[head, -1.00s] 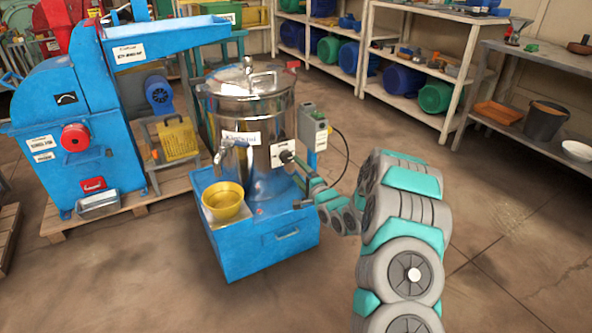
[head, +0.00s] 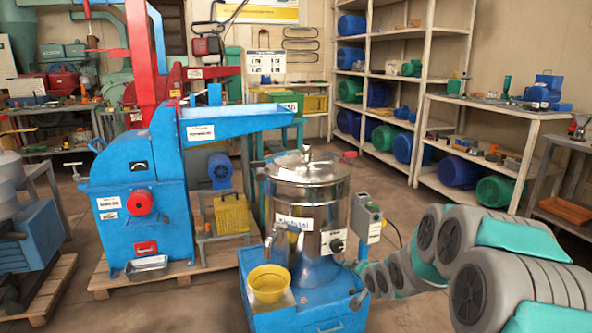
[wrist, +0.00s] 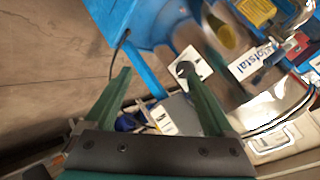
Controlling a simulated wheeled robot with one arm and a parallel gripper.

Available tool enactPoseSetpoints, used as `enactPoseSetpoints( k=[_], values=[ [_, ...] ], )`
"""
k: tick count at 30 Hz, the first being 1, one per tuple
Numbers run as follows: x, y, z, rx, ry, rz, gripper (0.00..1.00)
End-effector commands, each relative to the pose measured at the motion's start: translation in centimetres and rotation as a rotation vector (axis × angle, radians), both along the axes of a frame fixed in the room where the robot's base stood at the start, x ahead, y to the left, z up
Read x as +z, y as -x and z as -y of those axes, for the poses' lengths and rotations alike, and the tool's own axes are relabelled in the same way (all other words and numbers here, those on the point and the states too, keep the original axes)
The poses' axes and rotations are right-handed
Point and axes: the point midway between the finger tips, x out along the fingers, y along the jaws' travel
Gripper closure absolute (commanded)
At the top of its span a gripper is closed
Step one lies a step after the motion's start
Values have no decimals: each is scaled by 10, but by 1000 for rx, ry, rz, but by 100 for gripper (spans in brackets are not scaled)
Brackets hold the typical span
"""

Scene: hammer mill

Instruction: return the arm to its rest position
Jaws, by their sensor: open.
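My gripper (wrist: 155,70) shows in the wrist view as two green fingers spread apart with nothing between them. In the head view, my arm reaches in from the right, and its far end is small and low beside the steel drum (head: 297,205) on its blue base (head: 278,322). The drum also shows in the wrist view (wrist: 235,85). Its black knob on a white plate (head: 336,244) faces me. In the wrist view, the knob plate (wrist: 200,62) appears by the right fingertip; I cannot tell the gap there.
A grey control box (head: 367,222) stands close to my arm at the drum's right. A yellow bowl (head: 268,283) is at the drum's front. A blue mill (head: 135,190) stands on a pallet at left. Shelves (head: 428,95) and a workbench (head: 500,112) line the right.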

Motion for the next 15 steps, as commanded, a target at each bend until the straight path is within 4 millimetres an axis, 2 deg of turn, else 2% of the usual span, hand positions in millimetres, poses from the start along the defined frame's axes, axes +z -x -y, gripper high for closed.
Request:
enactPoseSetpoints(
  k=[2, 11, 15],
  values=[
    [10, 28, 1, 28, 75, -63, 12],
    [30, 158, 5, 174, 306, -364, 12],
    [38, 230, 4, 269, 376, -510, 12]
  ],
)
